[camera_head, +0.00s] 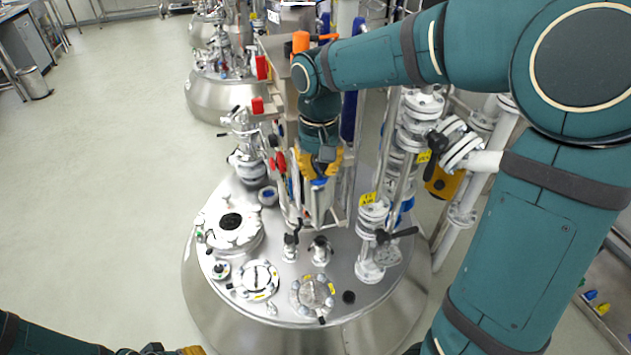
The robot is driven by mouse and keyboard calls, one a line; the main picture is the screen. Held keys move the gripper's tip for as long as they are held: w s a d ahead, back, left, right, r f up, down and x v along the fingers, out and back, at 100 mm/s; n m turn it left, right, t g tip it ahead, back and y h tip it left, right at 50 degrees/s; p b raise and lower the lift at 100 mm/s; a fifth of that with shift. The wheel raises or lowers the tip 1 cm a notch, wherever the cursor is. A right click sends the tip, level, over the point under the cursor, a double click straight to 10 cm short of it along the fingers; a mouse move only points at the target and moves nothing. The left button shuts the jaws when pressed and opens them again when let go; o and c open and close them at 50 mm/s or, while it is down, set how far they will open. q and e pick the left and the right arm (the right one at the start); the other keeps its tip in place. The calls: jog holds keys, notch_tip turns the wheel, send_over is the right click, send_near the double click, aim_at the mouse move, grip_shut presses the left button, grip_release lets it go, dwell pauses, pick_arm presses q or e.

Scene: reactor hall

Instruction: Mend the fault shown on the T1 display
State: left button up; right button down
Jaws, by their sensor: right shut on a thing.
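My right gripper (320,163), with yellow fingers, is above the middle of the near steel reactor vessel (215,293). It is shut on a small part among the upright fittings there, with a bit of blue showing at the fingertips. The gripper hides most of that part, so I cannot tell what it is. Red handles (280,162) stand just left of the gripper. My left gripper (190,350) shows only as a yellow tip at the bottom edge, and its jaws are cut off. I cannot make out a T1 display in this view.
The reactor lid carries a round manway (235,225), flanged ports (257,280) and black-handled valves (320,250). White flanged pipes (420,120) rise on the right beside my arm. Another vessel (215,95) stands behind. The floor at left is clear, with a waste bin (33,82) far off.

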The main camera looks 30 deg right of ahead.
jog(key=shift+f+b, duration=0.3)
jog(key=shift+f, duration=0.3)
jog(key=shift+r+p, duration=2.35)
jog(key=shift+r, duration=0.45)
jog(key=shift+f, duration=0.15)
